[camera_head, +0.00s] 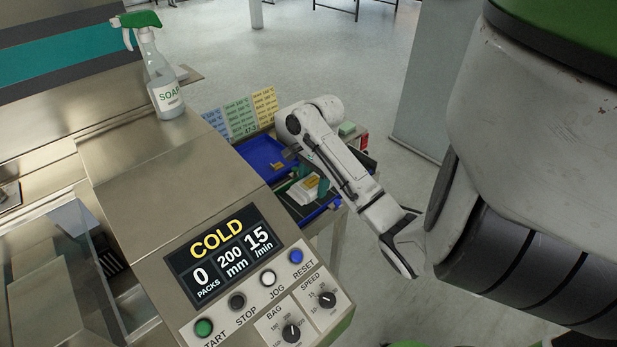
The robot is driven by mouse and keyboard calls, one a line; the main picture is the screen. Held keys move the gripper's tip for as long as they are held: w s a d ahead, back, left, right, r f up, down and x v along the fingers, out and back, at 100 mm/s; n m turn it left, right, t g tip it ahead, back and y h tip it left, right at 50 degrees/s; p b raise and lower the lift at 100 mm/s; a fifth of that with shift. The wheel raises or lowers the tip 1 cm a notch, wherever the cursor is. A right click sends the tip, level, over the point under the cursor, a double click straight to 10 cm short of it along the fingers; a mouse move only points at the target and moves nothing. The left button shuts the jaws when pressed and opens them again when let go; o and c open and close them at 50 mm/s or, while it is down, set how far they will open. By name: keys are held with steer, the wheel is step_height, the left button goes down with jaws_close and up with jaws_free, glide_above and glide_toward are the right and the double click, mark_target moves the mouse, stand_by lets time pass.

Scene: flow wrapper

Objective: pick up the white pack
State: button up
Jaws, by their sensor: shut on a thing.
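The white pack (304,190) shows in the head view, with a yellowish patch on top. It is at the dark-blue tray beside the machine; I cannot tell whether it touches the tray floor. My gripper (312,180) is at the pack, with green finger parts showing close to it. It is shut on the pack. My own arm hides much of the gripper and part of the tray.
A steel machine with a control panel (238,255) fills the left and centre. A soap spray bottle (166,85) stands on it. A blue tray (262,155) and upright coloured cards (240,117) are beside the arm. Open floor lies behind.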

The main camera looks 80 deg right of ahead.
steer(key=s+a+r, duration=0.3)
steer(key=s+a, duration=0.3)
steer(key=shift+r, duration=0.35)
stand_by(0.3)
